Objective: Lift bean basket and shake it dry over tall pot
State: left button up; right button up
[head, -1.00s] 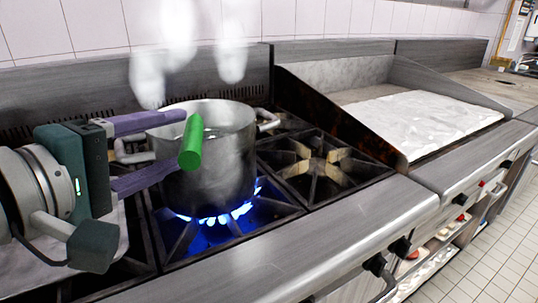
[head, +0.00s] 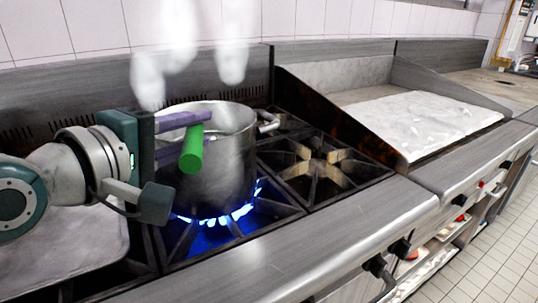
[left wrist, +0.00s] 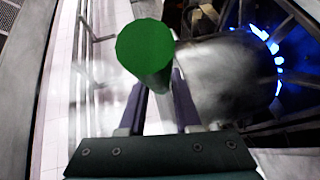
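The tall pot (head: 228,165) is a grey metal pot on a lit burner, with steam above it. The bean basket shows only by its green handle (head: 191,155), which slants toward me at the pot's left front side; its basket part cannot be made out. My left gripper (head: 196,133) has its purple fingers closed around the handle, one crossing above and one behind it. In the left wrist view the handle's round end (left wrist: 145,46) stands between the fingers and hides their tips. My right gripper is not in view.
Blue flames (head: 213,220) burn under the pot. An empty burner grate (head: 318,172) is to its right, then a griddle with a raised side wall (head: 345,120). A metal tray (head: 75,250) lies at the left, below my arm.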

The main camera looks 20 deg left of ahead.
pick_arm(q)
grip_shut()
notch_tip(320, 180, up, 20)
jog(key=p, duration=0.4)
jog(key=shift+r+p, duration=0.15)
jog(key=shift+p, duration=0.15)
dwell(0.3)
